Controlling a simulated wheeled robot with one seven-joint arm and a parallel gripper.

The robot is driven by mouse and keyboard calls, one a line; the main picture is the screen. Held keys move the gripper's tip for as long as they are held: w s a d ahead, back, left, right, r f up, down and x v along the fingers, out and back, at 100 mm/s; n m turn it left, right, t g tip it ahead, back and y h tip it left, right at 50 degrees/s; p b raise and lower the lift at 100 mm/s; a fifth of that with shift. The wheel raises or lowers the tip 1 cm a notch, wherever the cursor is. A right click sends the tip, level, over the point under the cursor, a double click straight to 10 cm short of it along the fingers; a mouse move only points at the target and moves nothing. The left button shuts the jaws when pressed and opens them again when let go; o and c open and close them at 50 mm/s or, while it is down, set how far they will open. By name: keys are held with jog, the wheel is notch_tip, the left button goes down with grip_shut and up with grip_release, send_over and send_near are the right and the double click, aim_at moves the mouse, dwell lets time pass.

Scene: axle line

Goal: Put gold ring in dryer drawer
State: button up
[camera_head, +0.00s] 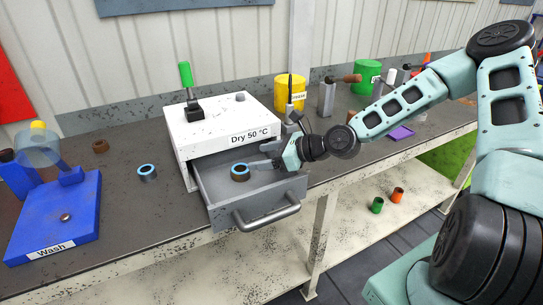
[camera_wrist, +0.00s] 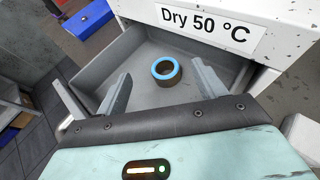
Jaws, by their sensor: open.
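The dryer is a white box (camera_head: 222,125) labelled "Dry 50 °C", and its grey drawer (camera_head: 225,212) is pulled open. A ring (camera_head: 240,174) with a brownish body and a blue upper rim lies on the drawer floor. It also shows in the wrist view (camera_wrist: 166,79), just beyond and between the fingertips. My gripper (camera_head: 260,163) is over the drawer, to the right of the ring. In the wrist view my gripper (camera_wrist: 163,72) has its fingers spread wide with nothing between the pads. The ring appears clear of both fingers.
A blue wash station (camera_head: 60,220) stands at the left. The drawer handle (camera_head: 267,214) juts past the bench edge. A yellow container (camera_head: 290,93) stands behind.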

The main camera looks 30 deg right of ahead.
jog(key=shift+v, duration=1.2)
jog(key=shift+r, duration=0.1)
